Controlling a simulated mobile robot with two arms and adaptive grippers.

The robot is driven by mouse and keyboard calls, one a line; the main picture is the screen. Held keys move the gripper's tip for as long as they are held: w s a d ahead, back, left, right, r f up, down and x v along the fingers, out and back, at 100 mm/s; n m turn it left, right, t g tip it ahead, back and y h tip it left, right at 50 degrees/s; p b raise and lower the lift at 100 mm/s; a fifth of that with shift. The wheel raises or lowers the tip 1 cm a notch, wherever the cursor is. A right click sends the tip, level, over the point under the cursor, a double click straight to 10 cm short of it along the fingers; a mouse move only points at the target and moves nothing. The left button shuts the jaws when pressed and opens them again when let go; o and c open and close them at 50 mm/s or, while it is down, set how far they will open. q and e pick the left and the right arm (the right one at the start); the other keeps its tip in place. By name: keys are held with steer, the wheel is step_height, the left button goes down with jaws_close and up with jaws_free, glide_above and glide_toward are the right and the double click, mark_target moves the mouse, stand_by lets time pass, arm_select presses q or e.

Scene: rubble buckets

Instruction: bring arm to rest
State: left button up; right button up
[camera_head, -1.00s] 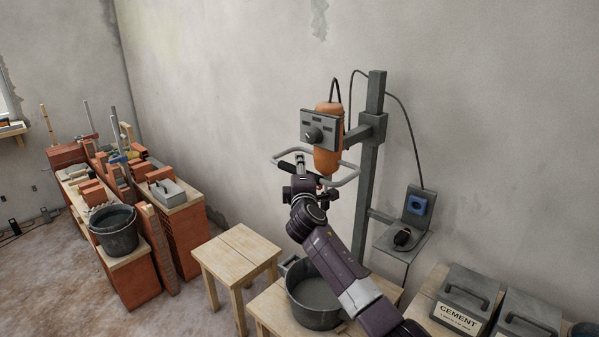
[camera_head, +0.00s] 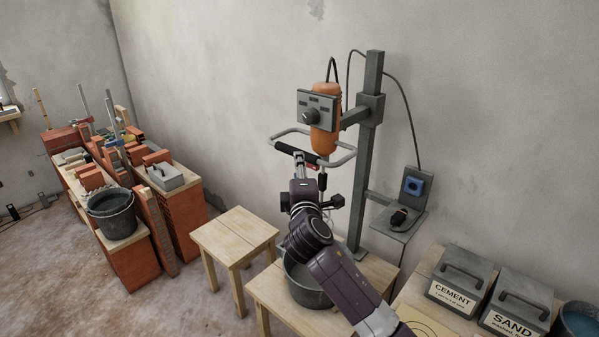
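My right arm reaches in from the bottom right. Its gripper (camera_head: 309,201) is in front of the orange mixer (camera_head: 324,130), below its looped handle (camera_head: 286,148). Two dark finger parts show spread to either side of the gripper body, so it looks open, with nothing visible between them. It appears apart from the handle, though depth is hard to judge. A dark bucket (camera_head: 300,292) stands on a wooden table (camera_head: 270,300) under the mixer, partly hidden by my arm. My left gripper is not in view.
The mixer hangs on a grey post (camera_head: 369,150) with a socket shelf (camera_head: 398,222). A cement box (camera_head: 460,282) and a sand box (camera_head: 518,305) stand at right. An empty wooden stool (camera_head: 235,236) is left of the table. Brick stacks and another bucket (camera_head: 112,215) stand at far left.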

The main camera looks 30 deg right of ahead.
steer(key=shift+s+a, duration=0.25)
steer(key=shift+s, duration=0.35)
